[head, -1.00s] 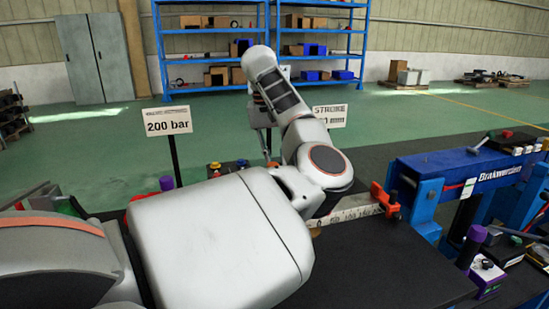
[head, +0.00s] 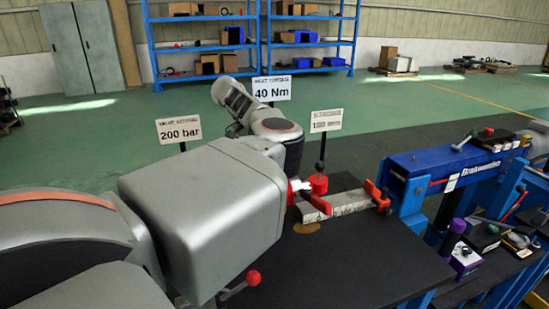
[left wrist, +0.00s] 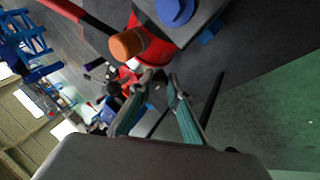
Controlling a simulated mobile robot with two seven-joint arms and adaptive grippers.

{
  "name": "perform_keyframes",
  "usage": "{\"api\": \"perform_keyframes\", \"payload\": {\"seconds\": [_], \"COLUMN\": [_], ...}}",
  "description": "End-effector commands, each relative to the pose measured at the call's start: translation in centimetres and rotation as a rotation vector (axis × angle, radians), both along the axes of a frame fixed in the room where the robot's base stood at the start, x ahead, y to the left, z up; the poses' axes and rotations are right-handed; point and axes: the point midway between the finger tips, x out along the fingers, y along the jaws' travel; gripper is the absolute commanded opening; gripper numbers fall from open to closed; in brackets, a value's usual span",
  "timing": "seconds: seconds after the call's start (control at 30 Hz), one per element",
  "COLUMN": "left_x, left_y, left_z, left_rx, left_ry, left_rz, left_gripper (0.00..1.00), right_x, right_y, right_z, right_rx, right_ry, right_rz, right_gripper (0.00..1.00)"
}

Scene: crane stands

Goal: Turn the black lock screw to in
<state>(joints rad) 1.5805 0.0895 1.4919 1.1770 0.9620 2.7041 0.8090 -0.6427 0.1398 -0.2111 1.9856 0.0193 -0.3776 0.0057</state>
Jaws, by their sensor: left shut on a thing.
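In the left wrist view, the two teal-padded fingers of my left gripper (left wrist: 160,80) come together beside a red part (left wrist: 152,45) with an orange-brown round end (left wrist: 128,43). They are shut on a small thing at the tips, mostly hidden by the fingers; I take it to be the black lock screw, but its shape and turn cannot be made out. In the head view, my left arm covers most of the gripper. A red holder (head: 318,186) stands just right of the arm's end, by a pale measuring bar (head: 350,203). My right gripper is not seen.
A blue beam (head: 450,167) stands right of the dark table (head: 360,260). A red ball-ended lever (head: 253,278) sticks out below my arm. Signs reading 200 bar (head: 180,130), 40 Nm (head: 272,89) and 100 mm (head: 326,121) stand behind. A blue bolt head (left wrist: 175,10) is near the gripper.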

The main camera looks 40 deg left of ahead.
Motion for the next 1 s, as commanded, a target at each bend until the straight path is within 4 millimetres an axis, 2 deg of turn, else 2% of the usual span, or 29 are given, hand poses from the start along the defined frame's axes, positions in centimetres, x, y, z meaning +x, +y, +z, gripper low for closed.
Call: {"api": "perform_keyframes", "payload": {"seconds": [0.03,0.5,0.77,1.0], "left_x": [-0.1,0.2,0.3,0.5], "left_y": [0.1,0.5,0.6,0.7], "left_z": [0.5,-0.2,-0.7,-0.9], "left_rx": [-0.012,-0.110,-0.145,-0.172], "left_ry": [-0.023,-0.209,-0.278,-0.330], "left_rz": [-0.038,-0.408,-0.546,-0.641], "left_gripper": [0.00,0.00,0.00,0.00], "right_x": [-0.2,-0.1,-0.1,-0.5], "right_y": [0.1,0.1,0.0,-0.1], "right_z": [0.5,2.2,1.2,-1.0], "right_rx": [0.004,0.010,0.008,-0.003], "right_ry": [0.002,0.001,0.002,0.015], "right_rz": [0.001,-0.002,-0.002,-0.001], "right_gripper": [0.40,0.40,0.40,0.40]}}
